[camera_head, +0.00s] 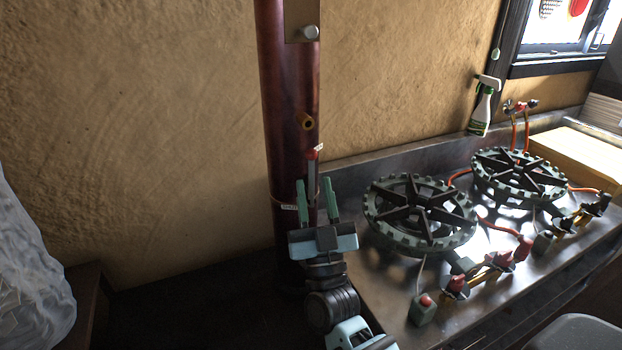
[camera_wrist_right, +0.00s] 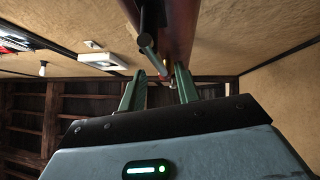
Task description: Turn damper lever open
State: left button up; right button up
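A dark red-brown vertical pipe (camera_head: 285,110) stands against the clay wall, and it also shows in the right wrist view (camera_wrist_right: 178,30). A lever (camera_head: 312,172) with a red tip and a small white tag stands roughly upright at the front right of the pipe. My right gripper (camera_head: 317,190) is in front of the pipe, pointing up, its two green fingers apart. In the head view, the lever's lower part lies between the fingers; I cannot tell whether they touch it. In the right wrist view, the open fingers (camera_wrist_right: 158,78) show below a slanted rod on the pipe. My left gripper is not in view.
A brass-coloured stub (camera_head: 307,122) and a plate with a round knob (camera_head: 309,32) are higher on the pipe. To the right, a metal counter carries two burners (camera_head: 420,213) (camera_head: 519,173) and valves. A spray bottle (camera_head: 482,106) stands behind.

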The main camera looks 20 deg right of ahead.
jog(key=shift+b+v, duration=0.4)
jog(key=shift+v, duration=1.6)
